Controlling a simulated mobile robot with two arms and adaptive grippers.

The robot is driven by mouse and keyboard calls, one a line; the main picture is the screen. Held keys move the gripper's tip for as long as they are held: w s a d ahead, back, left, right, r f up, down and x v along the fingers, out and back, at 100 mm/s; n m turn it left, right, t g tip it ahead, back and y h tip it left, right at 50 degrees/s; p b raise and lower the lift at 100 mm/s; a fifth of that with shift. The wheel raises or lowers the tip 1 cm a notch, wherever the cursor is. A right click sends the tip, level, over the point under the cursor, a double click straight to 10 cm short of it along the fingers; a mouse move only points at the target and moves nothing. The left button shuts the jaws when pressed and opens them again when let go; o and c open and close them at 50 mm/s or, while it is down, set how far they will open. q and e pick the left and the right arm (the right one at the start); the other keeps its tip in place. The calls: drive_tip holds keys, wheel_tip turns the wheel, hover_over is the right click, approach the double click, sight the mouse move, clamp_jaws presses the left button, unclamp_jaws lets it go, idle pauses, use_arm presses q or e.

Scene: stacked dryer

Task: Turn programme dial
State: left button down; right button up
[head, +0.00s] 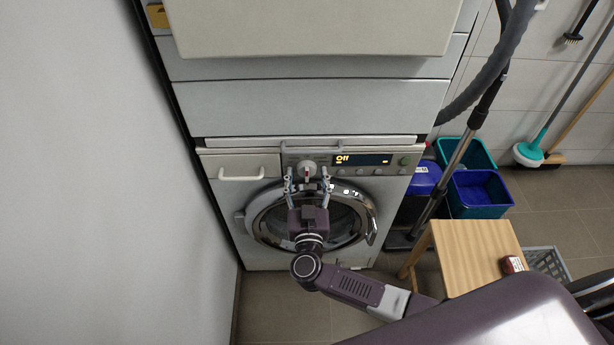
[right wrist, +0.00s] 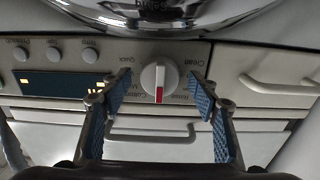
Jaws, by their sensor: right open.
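The programme dial (head: 307,168) is a round white knob on the control panel of the lower machine. In the right wrist view the dial (right wrist: 159,80) has a raised grip bar with a red mark pointing down in the picture. My right gripper (head: 308,178) is open in front of the panel, its two fingers on either side of the dial. In the right wrist view the fingers (right wrist: 160,88) show gaps to the dial on both sides. The display (head: 362,160) reads "Off" in yellow. My left gripper is not in view.
A drawer handle (head: 242,174) lies left of the dial, and a bar handle (head: 311,148) runs just above it. The round glass door (head: 345,224) is below. A wooden stool (head: 475,252), blue bins (head: 478,188) and a hose (head: 490,70) stand to the right.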

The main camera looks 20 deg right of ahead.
drive_tip(key=c, duration=1.2)
drive_tip(key=shift+s+m+p, duration=0.1)
drive_tip(key=shift+m+p, duration=0.7)
drive_tip(key=shift+p, duration=0.55)
drive_tip(key=shift+m, duration=2)
